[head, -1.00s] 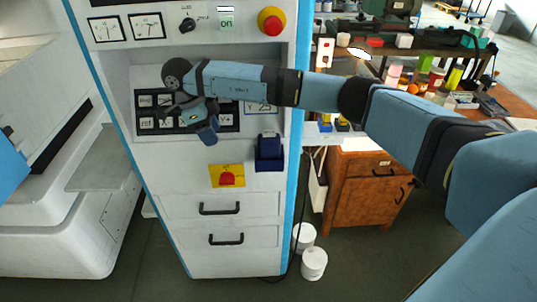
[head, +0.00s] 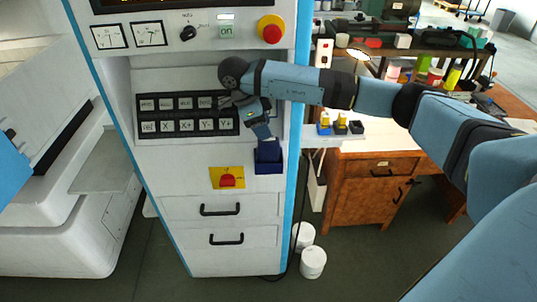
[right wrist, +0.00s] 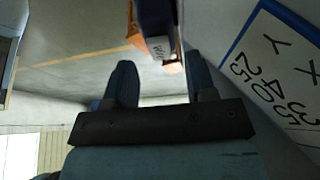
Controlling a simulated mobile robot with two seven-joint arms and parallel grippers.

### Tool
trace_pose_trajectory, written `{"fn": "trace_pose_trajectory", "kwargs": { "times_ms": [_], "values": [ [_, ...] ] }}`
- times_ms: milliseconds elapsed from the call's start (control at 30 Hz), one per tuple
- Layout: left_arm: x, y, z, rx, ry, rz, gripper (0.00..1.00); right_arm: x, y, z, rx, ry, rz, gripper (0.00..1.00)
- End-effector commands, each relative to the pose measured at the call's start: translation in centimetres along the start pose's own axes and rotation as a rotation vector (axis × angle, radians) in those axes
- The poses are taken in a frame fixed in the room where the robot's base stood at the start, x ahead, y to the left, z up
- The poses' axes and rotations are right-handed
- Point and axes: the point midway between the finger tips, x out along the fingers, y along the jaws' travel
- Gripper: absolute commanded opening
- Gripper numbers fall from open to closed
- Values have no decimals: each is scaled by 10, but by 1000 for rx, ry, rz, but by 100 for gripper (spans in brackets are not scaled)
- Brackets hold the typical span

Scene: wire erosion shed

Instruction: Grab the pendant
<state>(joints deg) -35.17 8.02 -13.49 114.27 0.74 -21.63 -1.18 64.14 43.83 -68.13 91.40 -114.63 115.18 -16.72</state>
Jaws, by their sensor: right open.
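A dark blue box-shaped thing (head: 268,162), which I take to be the pendant or its holder, sits on the pale machine front, right of the yellow plate. My right gripper (head: 264,137) is just above it, pointing down, and hides its top edge. In the right wrist view the two open fingers (right wrist: 162,82) have a dark blue body (right wrist: 155,16) with a small pale label ahead, roughly between their tips. I see no grip on it. An orange part shows beside it; what that belongs to is unclear. My left gripper is not in view.
A key panel (head: 188,115) is left of the gripper; a yellow plate with a red button (head: 227,178) is below left. A blue-edged placard (right wrist: 285,70) is close on the right in the wrist view. A wooden workbench (head: 375,165) stands right of the machine.

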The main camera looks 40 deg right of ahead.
Motion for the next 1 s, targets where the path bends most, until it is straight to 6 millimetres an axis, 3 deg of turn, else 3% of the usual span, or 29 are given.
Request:
{"fn": "trace_pose_trajectory", "kwargs": {
  "times_ms": [233,567,667,800,1000],
  "values": [
    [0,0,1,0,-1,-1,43,36,1,0,0,3,4,51],
    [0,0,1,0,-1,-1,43,44,0,0,1,2,1,51],
    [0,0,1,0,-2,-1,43,44,0,0,1,1,1,33],
    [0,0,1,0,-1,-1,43,44,0,0,1,1,1,0],
    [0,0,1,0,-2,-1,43,43,0,0,2,1,0,0]
  ]
}}
